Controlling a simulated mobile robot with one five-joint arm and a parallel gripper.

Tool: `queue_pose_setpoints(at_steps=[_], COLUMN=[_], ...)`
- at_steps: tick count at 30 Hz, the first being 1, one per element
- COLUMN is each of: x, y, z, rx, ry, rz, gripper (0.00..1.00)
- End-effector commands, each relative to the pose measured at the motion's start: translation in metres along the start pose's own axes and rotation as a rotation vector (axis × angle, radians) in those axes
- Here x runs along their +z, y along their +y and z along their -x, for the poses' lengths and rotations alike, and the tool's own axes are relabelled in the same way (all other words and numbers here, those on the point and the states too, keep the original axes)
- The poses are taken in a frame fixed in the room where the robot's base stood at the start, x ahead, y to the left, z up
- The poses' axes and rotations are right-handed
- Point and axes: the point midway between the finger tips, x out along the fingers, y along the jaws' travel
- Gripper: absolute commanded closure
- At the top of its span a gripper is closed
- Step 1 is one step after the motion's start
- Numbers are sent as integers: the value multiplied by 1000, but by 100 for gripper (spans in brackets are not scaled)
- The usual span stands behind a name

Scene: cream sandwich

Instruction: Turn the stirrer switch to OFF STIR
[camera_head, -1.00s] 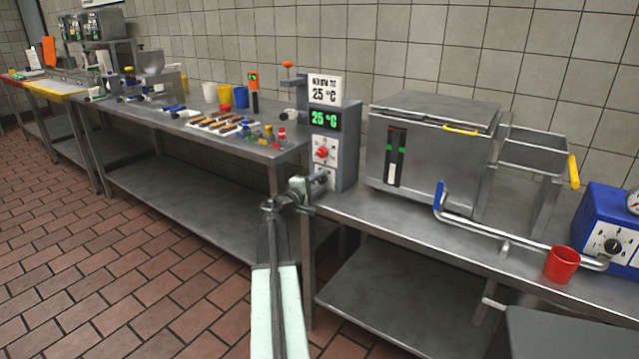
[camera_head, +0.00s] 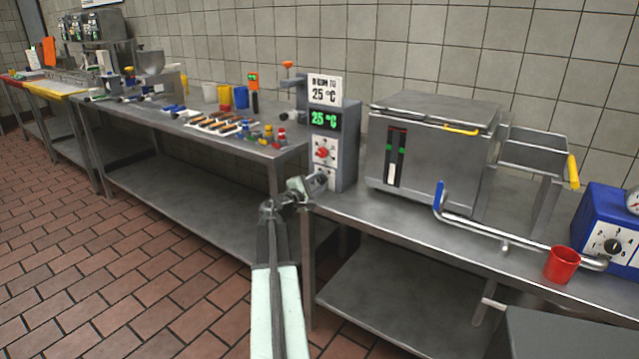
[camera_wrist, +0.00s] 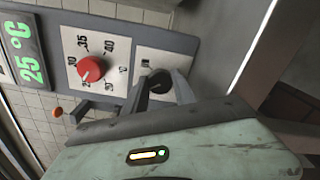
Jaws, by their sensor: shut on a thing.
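The stirrer switch (camera_wrist: 158,82) is a dark knob on the lower white plate of the grey control column (camera_head: 349,150). My gripper (camera_wrist: 165,88) is at this plate, with its two fingers on either side of the knob and shut on it. The fingers hide part of the knob and most of its label, so its setting cannot be read. In the head view my gripper (camera_head: 316,183) reaches the bottom of the column's front, and the switch is hidden behind it.
A red dial (camera_wrist: 92,68) with numbers sits beside the switch plate. A green display (camera_head: 325,120) reads 25 °C. The steel vat (camera_head: 430,155) stands to the right, with a red cup (camera_head: 562,265) near the bench edge. Brown-handled tools (camera_head: 222,122) lie on the left bench.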

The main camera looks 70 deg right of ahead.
Motion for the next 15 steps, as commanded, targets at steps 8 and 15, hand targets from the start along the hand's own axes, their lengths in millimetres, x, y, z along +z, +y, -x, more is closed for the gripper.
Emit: queue_pose_setpoints(at_steps=[8, 15], x=[-1, 0], y=[0, 0], z=[1, 4], rx=[0, 0], ry=[2, 1], rz=[-1, -1], gripper=[46, 46])
